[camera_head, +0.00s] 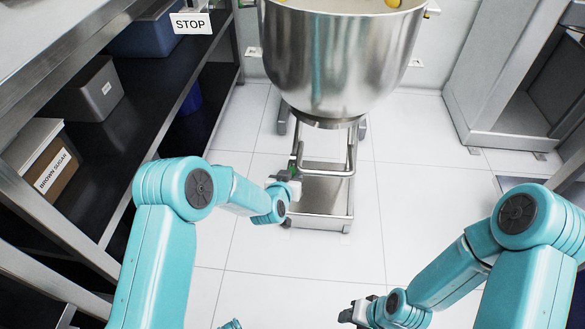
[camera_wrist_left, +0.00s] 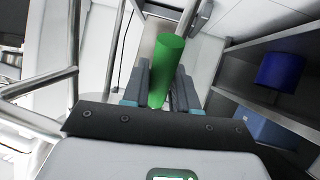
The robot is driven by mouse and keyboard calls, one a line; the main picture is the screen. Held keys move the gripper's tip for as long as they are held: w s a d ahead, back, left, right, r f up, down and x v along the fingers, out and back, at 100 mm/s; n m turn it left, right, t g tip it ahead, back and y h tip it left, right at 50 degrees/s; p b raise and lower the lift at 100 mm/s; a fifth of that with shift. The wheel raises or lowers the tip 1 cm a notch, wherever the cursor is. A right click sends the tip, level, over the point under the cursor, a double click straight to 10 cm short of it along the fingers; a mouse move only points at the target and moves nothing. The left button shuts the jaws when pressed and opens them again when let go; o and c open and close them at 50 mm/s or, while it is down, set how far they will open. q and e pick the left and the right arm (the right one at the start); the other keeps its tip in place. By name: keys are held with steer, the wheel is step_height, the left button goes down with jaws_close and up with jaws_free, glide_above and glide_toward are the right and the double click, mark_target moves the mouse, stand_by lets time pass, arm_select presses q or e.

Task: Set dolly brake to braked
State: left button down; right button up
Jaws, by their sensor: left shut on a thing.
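A steel dolly (camera_head: 322,222) stands on the floor under the large steel mixing bowl (camera_head: 325,65). A green cylindrical handle, apparently the brake lever's grip, is mostly hidden by my left gripper in the head view. In the left wrist view the green handle (camera_wrist_left: 168,60) lies between the two fingers. My left gripper (camera_head: 291,176) is at the dolly's left side and shut on this handle; it also shows in the left wrist view (camera_wrist_left: 160,88). My right gripper (camera_head: 350,314) is low in the picture, away from the dolly; its finger gap is unclear.
Shelves at the left hold a brown sugar box (camera_head: 45,158), a grey bin (camera_head: 93,90) and a blue bin (camera_head: 150,32). A STOP sign (camera_head: 191,23) hangs at the upper left. A steel cabinet (camera_head: 500,85) stands at the upper right. The white floor around the dolly's right side is clear.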

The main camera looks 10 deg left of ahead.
arm_select(q)
steer(key=c, duration=1)
jaws_free()
steer(key=shift+s, duration=0.1)
steer(key=p+v, duration=0.4)
steer(key=v, duration=1.2)
steer(key=shift+s, duration=0.15)
steer(key=shift+o, duration=0.2)
